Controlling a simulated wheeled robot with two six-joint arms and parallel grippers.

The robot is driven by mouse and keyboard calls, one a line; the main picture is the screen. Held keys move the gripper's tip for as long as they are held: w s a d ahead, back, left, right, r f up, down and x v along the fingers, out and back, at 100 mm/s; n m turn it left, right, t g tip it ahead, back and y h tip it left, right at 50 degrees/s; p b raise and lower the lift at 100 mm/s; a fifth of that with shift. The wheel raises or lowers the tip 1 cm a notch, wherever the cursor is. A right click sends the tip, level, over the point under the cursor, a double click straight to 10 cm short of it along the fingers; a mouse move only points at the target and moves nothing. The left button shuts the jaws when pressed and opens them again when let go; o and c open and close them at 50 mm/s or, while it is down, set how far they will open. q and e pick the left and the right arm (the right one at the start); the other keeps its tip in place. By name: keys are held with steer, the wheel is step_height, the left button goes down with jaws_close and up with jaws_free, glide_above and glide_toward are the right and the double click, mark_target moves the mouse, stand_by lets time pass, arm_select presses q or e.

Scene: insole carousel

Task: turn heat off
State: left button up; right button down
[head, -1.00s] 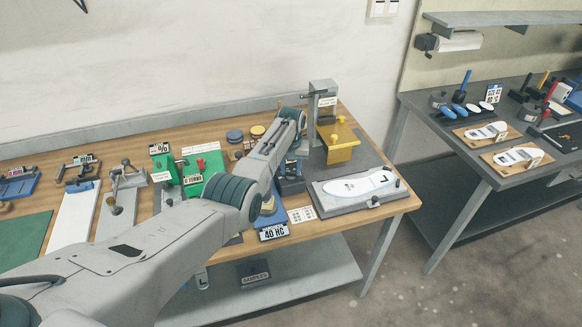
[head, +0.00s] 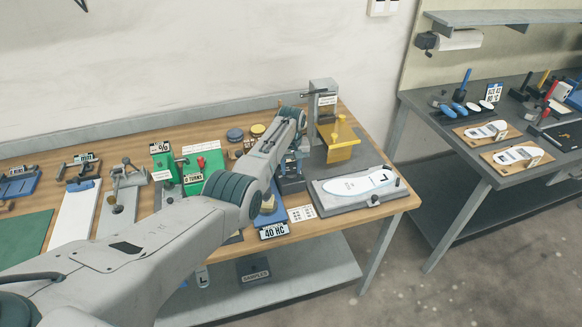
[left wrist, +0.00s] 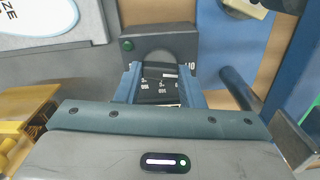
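A dark grey box (left wrist: 185,45) with a green light (left wrist: 127,45) and a rounded recess shows at the top middle of the left wrist view. In front of it is a black part (left wrist: 160,84) with small white markings, which looks like a dial. My left gripper (left wrist: 160,72) has its two blue fingers on either side of this part. I cannot tell whether they press on it. In the head view my left gripper (head: 290,160) is over a dark device on the wooden bench, mostly hidden by my arm. My right gripper is not in view.
A grey plate with a white insole (head: 362,185) lies right of the gripper, and a yellow stand (head: 340,145) is behind it. A "40 HC" sign (head: 274,231) stands at the bench's front edge. Green fixtures (head: 205,165) are to the left. A second table stands at the right.

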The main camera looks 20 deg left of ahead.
mark_target(291, 170)
arm_select(q)
steer(key=o, duration=0.3)
steer(key=shift+w+r, duration=0.1)
steer(key=shift+o, duration=0.5)
step_height(291, 170, up, 11)
steer(key=b, duration=0.2)
